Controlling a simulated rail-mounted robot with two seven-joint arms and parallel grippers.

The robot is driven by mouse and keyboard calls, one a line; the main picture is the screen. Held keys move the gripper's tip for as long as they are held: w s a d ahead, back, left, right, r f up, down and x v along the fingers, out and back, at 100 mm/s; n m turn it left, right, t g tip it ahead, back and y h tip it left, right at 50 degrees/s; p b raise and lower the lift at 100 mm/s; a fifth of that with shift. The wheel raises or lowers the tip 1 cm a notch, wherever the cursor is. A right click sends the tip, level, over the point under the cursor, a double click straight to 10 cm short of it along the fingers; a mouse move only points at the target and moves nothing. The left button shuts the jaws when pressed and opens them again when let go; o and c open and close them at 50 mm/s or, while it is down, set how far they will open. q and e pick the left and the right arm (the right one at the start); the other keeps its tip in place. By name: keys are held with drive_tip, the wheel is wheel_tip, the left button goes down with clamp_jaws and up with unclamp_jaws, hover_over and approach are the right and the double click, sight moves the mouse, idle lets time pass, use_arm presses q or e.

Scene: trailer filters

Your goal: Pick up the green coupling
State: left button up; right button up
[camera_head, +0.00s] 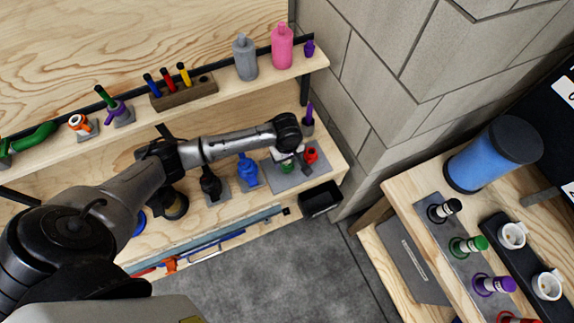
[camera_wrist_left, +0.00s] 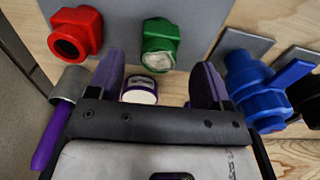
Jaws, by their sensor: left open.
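The green coupling (camera_wrist_left: 160,44) is mounted on a grey plate (camera_wrist_left: 172,10), with a pale round opening facing the wrist camera. In the head view only a small part of the green coupling (camera_head: 287,168) shows beneath my left gripper (camera_head: 297,158). In the left wrist view my left gripper (camera_wrist_left: 158,82) is open, its two fingers pointing toward the plate. The green coupling is just beyond the fingertips, roughly between their lines, and not held. A white-topped round piece (camera_wrist_left: 139,92) shows between the fingers. My right gripper is not in view.
A red coupling (camera_wrist_left: 75,32) sits beside the green one, and a blue valve (camera_wrist_left: 262,88) stands on the other side. A grey cup (camera_wrist_left: 70,84) with a purple stick is close to the gripper. A black bin (camera_head: 320,199) hangs at the bench's front edge.

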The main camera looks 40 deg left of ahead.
sight(287, 164)
use_arm(q)
drive_tip(key=shift+f+b, duration=0.5)
drive_tip(key=shift+f, duration=2.1)
drive_tip(key=c, duration=1)
drive_tip(key=shift+r, duration=0.1)
